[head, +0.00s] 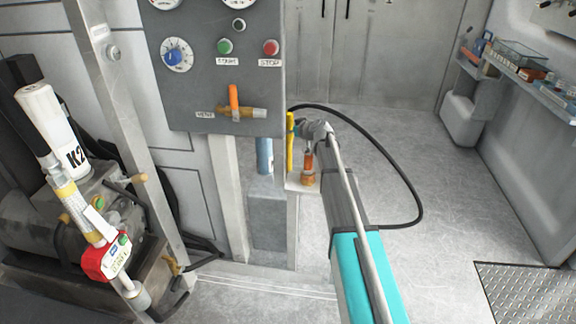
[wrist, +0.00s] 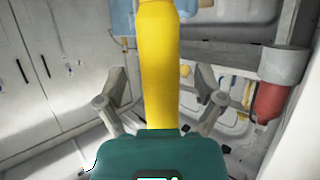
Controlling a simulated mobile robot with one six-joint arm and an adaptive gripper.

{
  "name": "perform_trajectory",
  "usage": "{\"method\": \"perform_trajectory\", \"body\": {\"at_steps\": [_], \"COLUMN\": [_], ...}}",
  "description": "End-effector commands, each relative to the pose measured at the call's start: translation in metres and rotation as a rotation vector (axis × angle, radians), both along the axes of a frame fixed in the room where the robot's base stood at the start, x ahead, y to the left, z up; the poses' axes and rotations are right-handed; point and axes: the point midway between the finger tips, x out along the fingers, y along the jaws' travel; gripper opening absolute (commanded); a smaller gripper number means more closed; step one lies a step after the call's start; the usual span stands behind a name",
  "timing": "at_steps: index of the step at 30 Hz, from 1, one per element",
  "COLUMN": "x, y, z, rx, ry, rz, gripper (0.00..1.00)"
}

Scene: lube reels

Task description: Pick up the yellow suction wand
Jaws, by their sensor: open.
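The yellow suction wand (head: 290,150) stands upright in the head view, just right of the grey control panel's lower corner. In the wrist view the wand (wrist: 160,60) is a thick yellow tube running down the middle to my gripper's body, which hides its near end. My gripper (wrist: 160,82) is open, with one finger on each side of the wand. Gaps show between the fingers and the wand. In the head view my gripper (head: 308,132) is at the wand's right, small and partly hidden by my own arm.
An orange-handled tool (head: 308,165) stands close beside the wand on a pale ledge (head: 301,184). The control panel (head: 205,85) is close on the left, with a blue cylinder (head: 264,155) below it. A red cylinder (wrist: 273,98) shows at right in the wrist view. Open floor (head: 440,190) lies right.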

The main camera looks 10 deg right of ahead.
Motion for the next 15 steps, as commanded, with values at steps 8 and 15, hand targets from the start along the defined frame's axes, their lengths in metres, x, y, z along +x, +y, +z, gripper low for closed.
{"method": "perform_trajectory", "body": {"at_steps": [8,15], "x": [0.0084,0.0081], "y": [0.0034,0.0029], "z": [-0.0038,-0.0037], "rx": [0.0,0.0], "ry": [0.0,0.0], "rz": [-0.002,-0.002], "gripper": [0.87,0.87]}}
